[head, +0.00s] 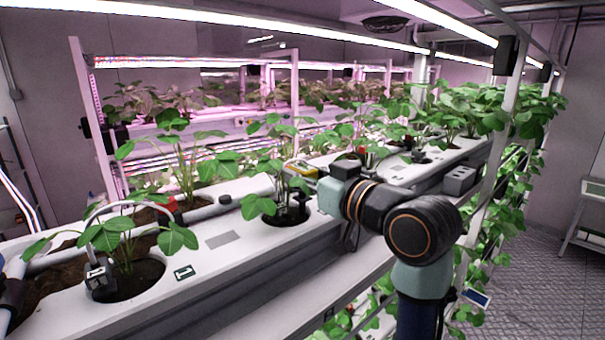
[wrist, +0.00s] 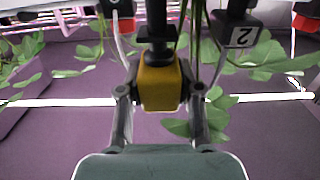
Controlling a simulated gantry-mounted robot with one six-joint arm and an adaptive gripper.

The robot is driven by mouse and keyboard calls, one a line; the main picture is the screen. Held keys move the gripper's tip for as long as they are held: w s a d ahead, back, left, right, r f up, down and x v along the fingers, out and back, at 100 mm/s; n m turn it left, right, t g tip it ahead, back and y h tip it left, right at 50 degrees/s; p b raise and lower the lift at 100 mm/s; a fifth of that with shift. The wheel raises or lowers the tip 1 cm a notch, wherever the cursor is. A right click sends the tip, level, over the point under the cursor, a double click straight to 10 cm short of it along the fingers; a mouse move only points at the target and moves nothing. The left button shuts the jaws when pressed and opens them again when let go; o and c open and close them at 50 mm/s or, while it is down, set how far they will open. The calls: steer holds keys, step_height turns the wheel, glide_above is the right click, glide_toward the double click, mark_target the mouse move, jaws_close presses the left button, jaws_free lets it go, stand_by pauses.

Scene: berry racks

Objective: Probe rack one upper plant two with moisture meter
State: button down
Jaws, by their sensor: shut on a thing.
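The moisture meter is a yellow block with a black stem. In the wrist view the meter (wrist: 160,82) sits between the two fingers of my gripper (wrist: 160,92), which is shut on it. In the head view the yellow meter (head: 301,169) is held over the white upper trough, beside a leafy plant (head: 262,170) in the second round opening (head: 272,217). A dark tag marked 2 (wrist: 239,36) shows right of the meter in the wrist view. The probe tip is hidden, so I cannot tell whether it touches the soil.
More plants grow farther along. A slanted white post (head: 497,150) stands right of my arm. The floor aisle (head: 540,260) at right is clear.

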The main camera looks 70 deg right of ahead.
steer(key=shift+f+b, duration=0.75)
steer(key=shift+f, duration=0.6)
steer(key=c, duration=0.7)
jaws_free()
steer(key=shift+r, duration=0.1)
steer(key=shift+o, duration=0.3)
steer(key=o, duration=0.4)
steer(key=shift+c, duration=0.2)
steer(key=shift+r+p, duration=2.75)
steer(key=shift+r, duration=0.3)
